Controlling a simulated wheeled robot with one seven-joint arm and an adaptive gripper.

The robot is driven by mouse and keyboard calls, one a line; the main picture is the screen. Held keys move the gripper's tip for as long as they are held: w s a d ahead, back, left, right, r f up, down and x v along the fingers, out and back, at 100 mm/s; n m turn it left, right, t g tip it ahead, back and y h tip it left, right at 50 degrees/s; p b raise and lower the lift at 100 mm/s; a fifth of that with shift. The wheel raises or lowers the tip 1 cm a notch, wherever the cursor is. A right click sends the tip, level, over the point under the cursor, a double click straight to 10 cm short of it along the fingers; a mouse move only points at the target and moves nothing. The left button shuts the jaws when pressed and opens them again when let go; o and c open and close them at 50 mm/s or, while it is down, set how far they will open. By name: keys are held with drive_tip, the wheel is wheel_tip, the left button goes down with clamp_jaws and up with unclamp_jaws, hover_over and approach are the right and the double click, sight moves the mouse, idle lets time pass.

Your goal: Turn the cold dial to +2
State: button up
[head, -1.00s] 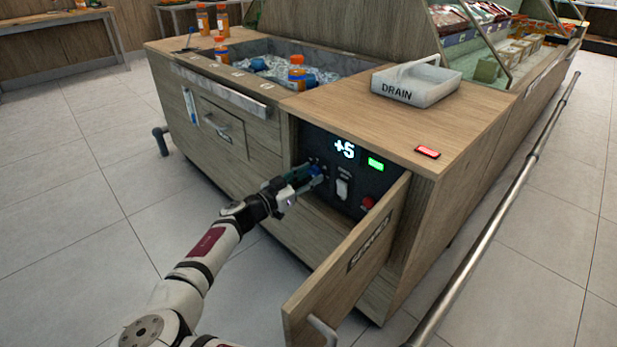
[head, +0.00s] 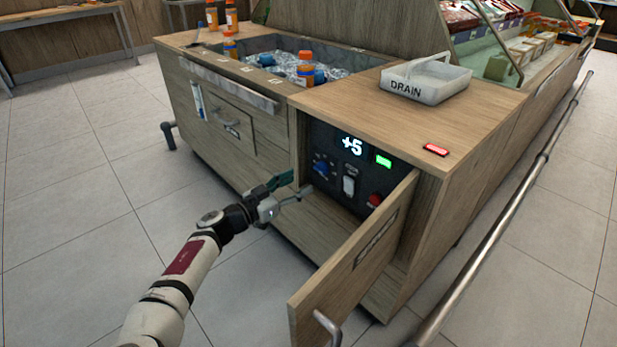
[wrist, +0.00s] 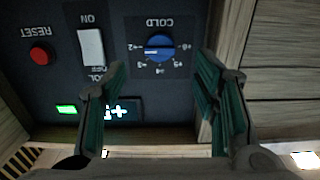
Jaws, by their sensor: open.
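The cold dial is a blue round knob (head: 320,168) on the dark control panel inside the open cabinet. In the wrist view the panel appears upside down, with the blue dial (wrist: 160,47) under the label COLD and numbers around it. The lit display (head: 352,146) reads +5; in the wrist view it is partly hidden by a finger. My gripper (head: 296,186) is open and empty, in front of and below the dial, apart from it. In the wrist view its two green-padded fingers (wrist: 160,88) stand wide apart, with the dial visible beyond the gap.
A white rocker switch (head: 349,185) and a red RESET button (head: 375,200) sit right of the dial. A green light (head: 383,161) is lit. The open cabinet door (head: 350,270) juts out at right. A DRAIN tray (head: 428,82) stands on the counter.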

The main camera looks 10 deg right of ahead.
drive_tip(key=shift+v, duration=2.2)
